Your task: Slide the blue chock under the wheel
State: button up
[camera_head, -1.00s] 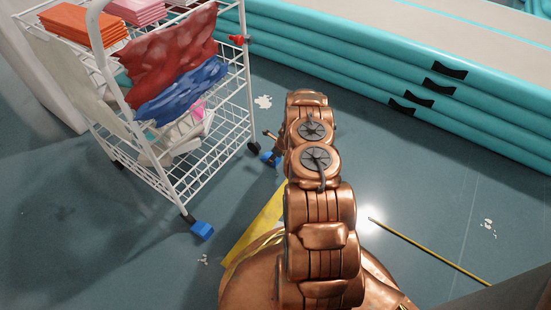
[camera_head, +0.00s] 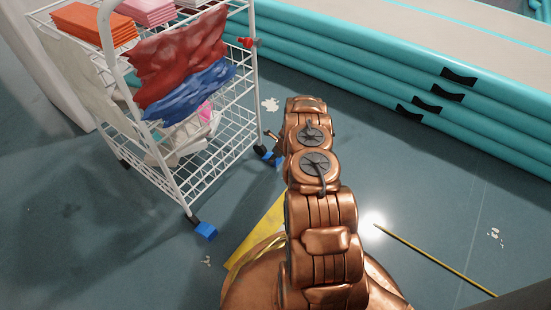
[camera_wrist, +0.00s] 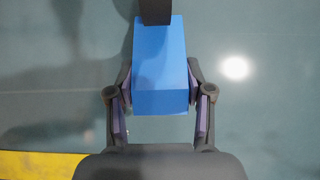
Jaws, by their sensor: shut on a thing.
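The blue chock (camera_wrist: 160,70) lies between the two fingers of my gripper (camera_wrist: 159,88) in the wrist view, and they are shut on its sides. A dark upright block, likely the caster wheel (camera_wrist: 155,12), overlaps the chock's far end. My arm hides most of the gripper there. I cannot tell whether chock and wheel touch.
The white wire trolley (camera_head: 225,140) carries folded cloths and a red and blue bundle. Another blue chock (camera_head: 205,230) sits at its front caster. Turquoise inflatable tracks (camera_head: 400,75) run behind. A yellow floor marking (camera_head: 258,235) and a thin yellow pole (camera_head: 435,259) lie near my base.

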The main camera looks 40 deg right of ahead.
jog(key=o, duration=1.3)
jog(key=v, duration=1.2)
